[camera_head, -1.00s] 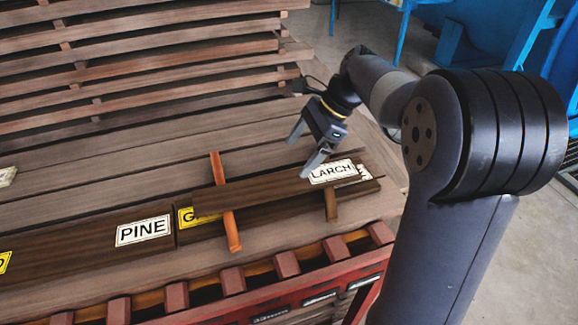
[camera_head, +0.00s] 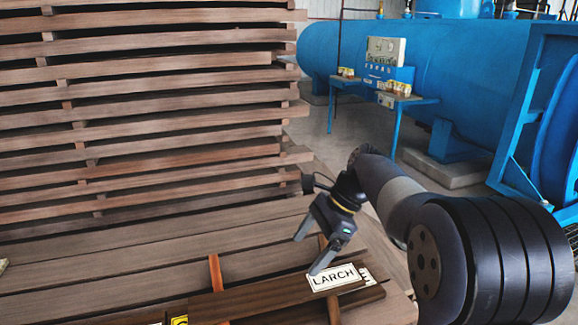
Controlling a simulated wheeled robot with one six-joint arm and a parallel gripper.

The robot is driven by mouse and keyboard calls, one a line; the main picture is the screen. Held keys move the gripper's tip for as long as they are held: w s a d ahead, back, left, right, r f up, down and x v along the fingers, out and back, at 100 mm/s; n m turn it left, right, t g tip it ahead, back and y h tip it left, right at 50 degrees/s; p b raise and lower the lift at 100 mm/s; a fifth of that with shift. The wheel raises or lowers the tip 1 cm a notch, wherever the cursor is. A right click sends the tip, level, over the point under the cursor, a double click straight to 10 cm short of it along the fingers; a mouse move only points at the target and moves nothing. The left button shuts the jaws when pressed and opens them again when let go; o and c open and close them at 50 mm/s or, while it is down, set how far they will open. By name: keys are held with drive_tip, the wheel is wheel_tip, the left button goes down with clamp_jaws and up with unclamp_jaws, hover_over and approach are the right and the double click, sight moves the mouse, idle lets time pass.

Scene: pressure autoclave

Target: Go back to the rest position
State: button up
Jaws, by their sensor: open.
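My gripper (camera_head: 318,257) is open and empty, with its two fingers pointing down and apart. It hangs over the stacked boards near the board (camera_head: 270,296) with the white LARCH label (camera_head: 334,277). One fingertip appears close to the label in the picture; I cannot tell the exact gap. My arm comes in from the lower right.
A tall stack of spaced boards (camera_head: 140,120) fills the left. Orange-brown sticks (camera_head: 216,275) cross the lower boards. A blue autoclave (camera_head: 450,75) with a control box (camera_head: 388,52) and a side table (camera_head: 395,98) stands behind. Grey floor (camera_head: 330,150) is clear between.

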sight(279, 291)
drive_tip(key=x, duration=1)
drive_tip(key=shift+f, duration=0.4)
drive_tip(key=shift+r, duration=0.4)
drive_tip(key=shift+f, duration=0.1)
